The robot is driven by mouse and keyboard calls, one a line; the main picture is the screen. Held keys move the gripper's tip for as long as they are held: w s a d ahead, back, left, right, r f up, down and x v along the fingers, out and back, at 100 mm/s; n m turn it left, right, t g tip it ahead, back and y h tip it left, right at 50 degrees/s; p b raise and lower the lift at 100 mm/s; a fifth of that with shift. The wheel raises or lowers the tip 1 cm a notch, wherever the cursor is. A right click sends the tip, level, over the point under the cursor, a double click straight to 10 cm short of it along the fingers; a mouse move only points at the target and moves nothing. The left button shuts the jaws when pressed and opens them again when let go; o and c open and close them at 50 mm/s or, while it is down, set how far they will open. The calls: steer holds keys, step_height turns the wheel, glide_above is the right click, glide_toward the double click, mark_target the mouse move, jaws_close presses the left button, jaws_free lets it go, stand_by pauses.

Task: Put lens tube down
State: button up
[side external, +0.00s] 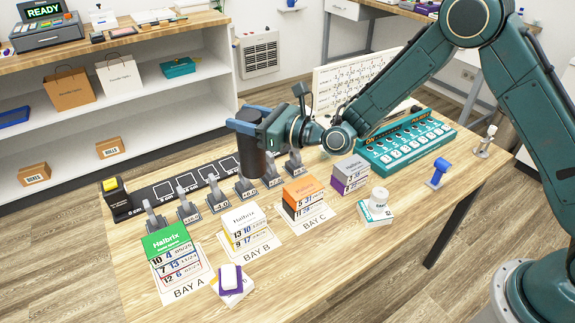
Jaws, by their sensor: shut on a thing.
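My gripper (254,119) is at the middle of the side external view, above the wooden table. It is shut on the lens tube (251,158), a dark cylinder that hangs roughly upright below the fingers. The tube appears over the row of small labelled stands near the black strip. I cannot tell from this one view how far its lower end is above the table.
A black strip (172,190) with outlined squares runs along the table (330,264). Several small grey stands (219,200) line its front. Box stacks stand on BAY A (189,288), BAY B and BAY C cards. A teal tray (408,142) is at the right.

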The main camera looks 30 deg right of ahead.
mark_target(263, 166)
step_height(263, 166, down, 9)
steer(key=shift+r, duration=0.2)
stand_by(0.3)
steer(key=shift+f, duration=1.9)
steer(key=o, duration=1.3)
steer(key=shift+f, duration=0.15)
steer(key=shift+o, duration=0.2)
steer(key=shift+s, duration=0.15)
